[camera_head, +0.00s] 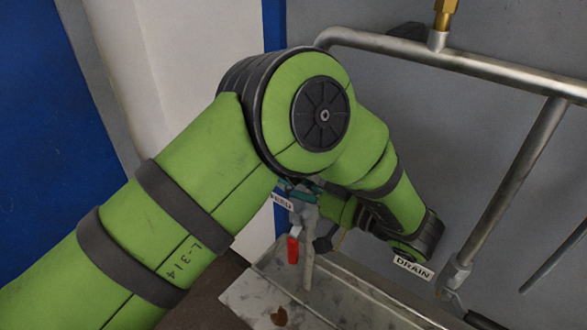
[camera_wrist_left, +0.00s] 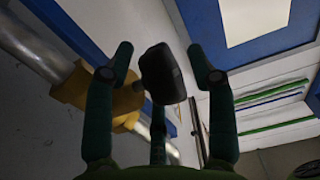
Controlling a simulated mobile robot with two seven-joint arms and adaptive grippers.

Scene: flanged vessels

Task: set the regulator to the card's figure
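In the left wrist view a black knob (camera_wrist_left: 162,75) lies in front of my left gripper (camera_wrist_left: 160,58). A brass body (camera_wrist_left: 92,90) sits beside it on a silver pipe; this looks like the regulator. The teal fingers are spread on both sides of the knob, with visible gaps, so the gripper is open and empty. In the head view my green left arm hides most of that area, and only a little teal of the left gripper (camera_head: 299,187) shows below the elbow. The regulator's dial and the card's figure are not seen. My right gripper is not in view.
A red valve handle (camera_head: 293,249) hangs on a pipe near a FEED tag (camera_head: 282,202). A DRAIN tag (camera_head: 412,268) is at lower right. A metal pipe frame (camera_head: 470,68) with a brass fitting (camera_head: 445,14) crosses the upper right. A stained ledge (camera_head: 330,300) lies below.

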